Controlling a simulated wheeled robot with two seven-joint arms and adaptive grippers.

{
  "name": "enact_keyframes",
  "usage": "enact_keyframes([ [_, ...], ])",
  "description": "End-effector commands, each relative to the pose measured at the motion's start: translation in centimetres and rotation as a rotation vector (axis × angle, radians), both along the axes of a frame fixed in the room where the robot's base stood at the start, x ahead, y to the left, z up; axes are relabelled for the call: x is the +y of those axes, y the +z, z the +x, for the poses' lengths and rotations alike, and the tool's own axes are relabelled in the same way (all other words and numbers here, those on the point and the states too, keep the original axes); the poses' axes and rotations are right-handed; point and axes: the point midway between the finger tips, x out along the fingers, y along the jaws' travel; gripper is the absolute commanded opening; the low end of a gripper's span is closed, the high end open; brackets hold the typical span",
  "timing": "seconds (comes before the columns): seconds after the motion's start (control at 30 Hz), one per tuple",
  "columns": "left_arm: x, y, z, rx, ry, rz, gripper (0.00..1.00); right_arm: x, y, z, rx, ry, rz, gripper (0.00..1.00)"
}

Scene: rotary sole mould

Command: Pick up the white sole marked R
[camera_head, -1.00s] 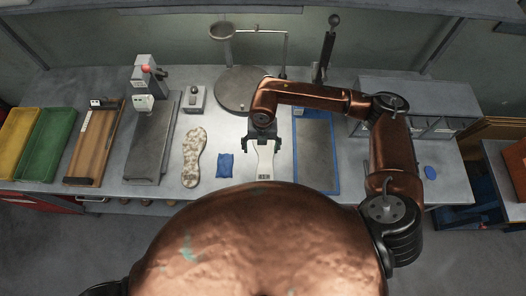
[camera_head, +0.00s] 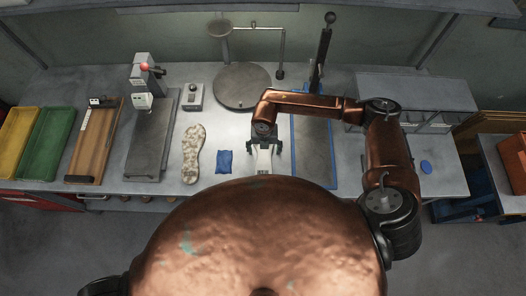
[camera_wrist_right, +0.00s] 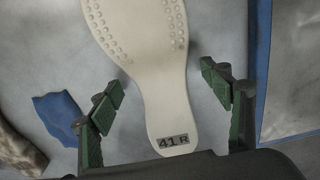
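The white sole (camera_wrist_right: 150,60) lies on the grey bench. Its label reads 41 R in the right wrist view. In the head view a narrow part of the sole (camera_head: 264,160) shows below my right gripper (camera_head: 265,148), and the rest is hidden by the gripper and my body. In the right wrist view my right gripper (camera_wrist_right: 160,100) is open, with one finger on each side of the sole and a gap on both sides. My left gripper does not show in the head view.
A blue cloth (camera_head: 224,161) and a mottled sole (camera_head: 193,153) lie to the left. A blue-edged mat (camera_head: 314,180) lies close on the right. A round plate on a stand (camera_head: 242,86) is behind. Green (camera_head: 46,143) and yellow trays stand at the far left.

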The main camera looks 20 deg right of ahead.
Motion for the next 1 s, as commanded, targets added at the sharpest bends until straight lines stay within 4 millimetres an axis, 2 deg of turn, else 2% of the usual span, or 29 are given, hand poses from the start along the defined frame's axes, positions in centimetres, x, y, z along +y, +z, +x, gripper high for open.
enact_keyframes([
  [0.07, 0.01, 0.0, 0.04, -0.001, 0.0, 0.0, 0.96, -0.01, 0.02, 0.0, 0.0, 0.0, 0.0, 0.66],
  [0.7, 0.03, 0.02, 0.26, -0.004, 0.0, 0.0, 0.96, 0.0, 0.06, 0.01, 0.0, 0.0, 0.0, 0.22],
  [1.0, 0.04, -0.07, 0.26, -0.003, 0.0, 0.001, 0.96, 0.02, 0.28, 0.06, -0.001, 0.0, 0.001, 0.22],
])
